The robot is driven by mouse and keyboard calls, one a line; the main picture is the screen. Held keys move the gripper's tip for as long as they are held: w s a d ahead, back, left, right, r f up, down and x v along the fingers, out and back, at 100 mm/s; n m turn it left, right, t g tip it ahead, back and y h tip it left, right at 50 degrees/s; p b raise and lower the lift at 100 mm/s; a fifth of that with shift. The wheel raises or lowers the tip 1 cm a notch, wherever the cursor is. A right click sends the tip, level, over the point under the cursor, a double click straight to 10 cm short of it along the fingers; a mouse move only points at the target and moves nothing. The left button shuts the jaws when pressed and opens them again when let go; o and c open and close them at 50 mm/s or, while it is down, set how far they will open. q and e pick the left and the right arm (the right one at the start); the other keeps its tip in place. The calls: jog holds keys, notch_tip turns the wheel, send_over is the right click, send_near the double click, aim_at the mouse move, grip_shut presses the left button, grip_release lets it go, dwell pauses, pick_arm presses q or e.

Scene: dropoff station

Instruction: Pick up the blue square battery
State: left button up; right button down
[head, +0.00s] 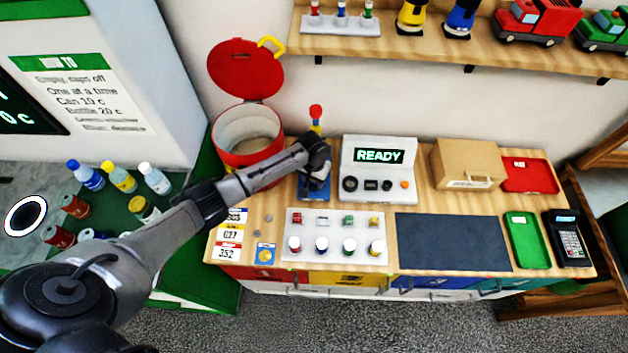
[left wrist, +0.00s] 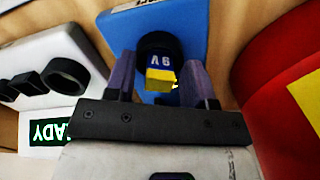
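A small block battery marked "9V" (left wrist: 160,68), with a blue face and a yellow side, sits at a round black holder (left wrist: 150,45) on a blue panel (left wrist: 196,22) in the left wrist view. My left gripper (left wrist: 162,82) has one finger on each side of the battery. Gaps show between the fingers and the battery, so it is open. In the head view my left gripper (head: 315,168) is over the blue panel (head: 314,188), and it hides the battery there. My right gripper is in neither view.
A white READY device (head: 378,180) stands just right of my gripper. A red bin (head: 228,160) with its lid up stands at left. A white tray (head: 310,256) with several small items lies in front. A dark mat (head: 453,241) is bare.

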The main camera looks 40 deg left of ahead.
pick_arm(q)
jog(key=c, duration=0.9)
jog(key=shift+o, duration=0.2)
jog(key=shift+r, duration=0.15)
